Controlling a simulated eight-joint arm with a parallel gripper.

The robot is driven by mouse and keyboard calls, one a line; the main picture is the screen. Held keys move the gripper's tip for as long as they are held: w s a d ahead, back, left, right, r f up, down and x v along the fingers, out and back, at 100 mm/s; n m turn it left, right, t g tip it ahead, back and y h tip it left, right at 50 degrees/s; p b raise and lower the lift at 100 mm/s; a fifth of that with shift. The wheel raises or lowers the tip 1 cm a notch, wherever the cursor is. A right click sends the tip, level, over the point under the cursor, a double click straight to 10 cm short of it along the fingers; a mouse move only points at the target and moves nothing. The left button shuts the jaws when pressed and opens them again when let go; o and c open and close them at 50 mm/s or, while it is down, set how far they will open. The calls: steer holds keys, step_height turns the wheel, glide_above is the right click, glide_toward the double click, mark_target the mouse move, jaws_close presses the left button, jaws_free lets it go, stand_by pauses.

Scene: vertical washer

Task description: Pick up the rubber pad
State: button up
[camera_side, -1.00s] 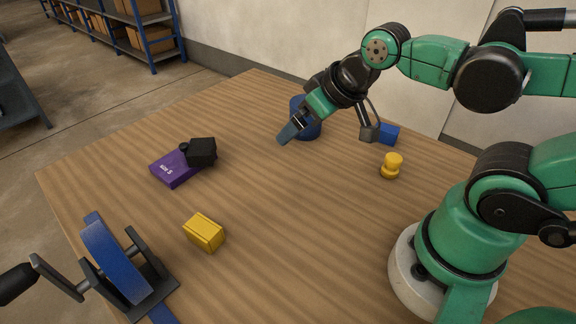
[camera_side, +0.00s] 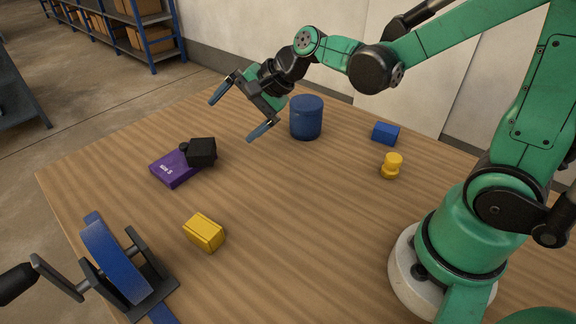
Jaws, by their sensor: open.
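No object is plainly recognisable as the rubber pad. A black block with a small knob (camera_side: 201,152) rests on or against the right end of a flat purple box (camera_side: 168,170) with white lettering, at the left of the table. My gripper (camera_side: 238,115) is open and empty, its two blue-tipped fingers spread wide. It hangs above the far part of the table, beyond and to the right of the black block and left of the blue cylinder, touching nothing.
A blue cylinder (camera_side: 306,118) stands at the back. A blue block (camera_side: 386,133) and a yellow knobbed piece (camera_side: 391,166) sit right. A yellow block (camera_side: 204,232) lies nearer. A cranked device with a blue strap (camera_side: 115,262) occupies the front left. The table's middle is clear.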

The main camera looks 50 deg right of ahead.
mark_target(199, 146)
steer(key=w+f+m+y, duration=0.1)
steer(key=w+f+m, duration=0.1)
steer(key=m, duration=0.2)
steer(key=w+f+m+t+y, duration=0.1)
steer(key=w+f+m, duration=0.1)
steer(key=f+m, duration=0.1)
steer(key=w+f+m+y, duration=0.1)
steer(key=w+f+m, duration=0.1)
steer(key=m, duration=0.3)
steer(key=shift+w+a+f+t+y, duration=0.25)
steer(key=shift+w+a+t+y, duration=0.1)
steer(key=shift+w+y, duration=0.1)
steer(key=shift+w+f+m+y, duration=0.1)
steer(key=shift+f+m+y, duration=0.15)
steer(key=shift+f+m, duration=0.4)
steer(key=shift+w+a+m, duration=0.1)
steer(key=shift+m, duration=0.15)
steer(key=shift+x, duration=2.65)
steer(key=c, duration=1.3)
steer(key=shift+r, duration=0.1)
steer(key=shift+r, duration=0.1)
